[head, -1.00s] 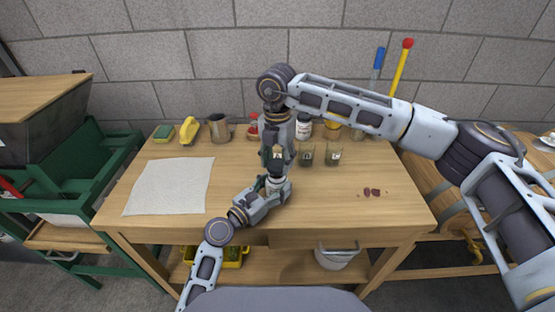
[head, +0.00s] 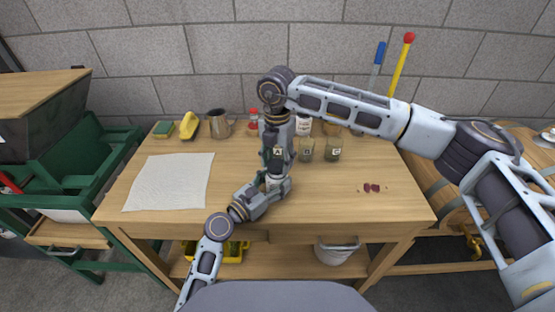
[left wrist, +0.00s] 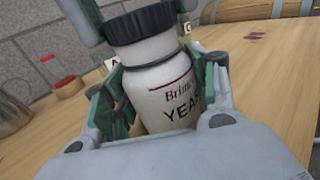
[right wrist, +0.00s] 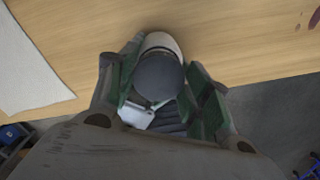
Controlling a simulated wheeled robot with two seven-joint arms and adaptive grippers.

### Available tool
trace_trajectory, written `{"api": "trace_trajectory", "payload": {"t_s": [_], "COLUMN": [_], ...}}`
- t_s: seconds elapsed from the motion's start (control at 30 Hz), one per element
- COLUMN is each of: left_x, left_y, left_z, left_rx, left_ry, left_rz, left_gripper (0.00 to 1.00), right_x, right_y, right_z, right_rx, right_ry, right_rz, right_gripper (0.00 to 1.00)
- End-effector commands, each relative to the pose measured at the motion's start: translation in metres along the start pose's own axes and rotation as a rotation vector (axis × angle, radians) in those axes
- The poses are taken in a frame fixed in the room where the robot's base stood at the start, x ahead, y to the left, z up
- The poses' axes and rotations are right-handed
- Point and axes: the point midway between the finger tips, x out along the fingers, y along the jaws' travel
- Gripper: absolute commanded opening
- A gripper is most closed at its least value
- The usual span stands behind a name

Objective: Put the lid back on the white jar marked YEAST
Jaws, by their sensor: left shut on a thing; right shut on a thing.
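The white jar marked YEAST (left wrist: 168,95) is upright between the fingers of my left gripper (left wrist: 160,100), which is shut on it. In the head view it is mostly hidden by my grippers (head: 273,182). The black ribbed lid (left wrist: 140,23) is at the jar's mouth, and no clear gap shows between them. My right gripper (right wrist: 163,92) comes down from above and is shut on the lid, seen from on top as a dark disc (right wrist: 160,76). Whether the lid is fully seated cannot be told.
Labelled jars (head: 306,150) stand just behind my grippers, with a white bottle (head: 303,125) and a metal jug (head: 219,123) further back. A white cloth (head: 168,182) lies at left. Dark red bits (head: 370,188) lie at right. The table's front right is clear.

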Motion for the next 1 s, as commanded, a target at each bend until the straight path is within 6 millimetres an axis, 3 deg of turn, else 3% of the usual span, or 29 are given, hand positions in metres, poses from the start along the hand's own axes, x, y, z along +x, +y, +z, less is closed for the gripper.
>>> {"api": "trace_trajectory", "payload": {"t_s": [1.0], "left_x": [0.0], "left_y": [0.0], "left_z": [-0.0001], "left_rx": [0.0], "left_ry": [0.0], "left_rz": [0.0], "left_gripper": [0.15], "right_x": [0.0095], "right_y": [0.0001], "right_z": [0.0], "right_rx": [0.0], "right_ry": [0.001], "right_rz": [0.0], "right_gripper": [0.42]}}
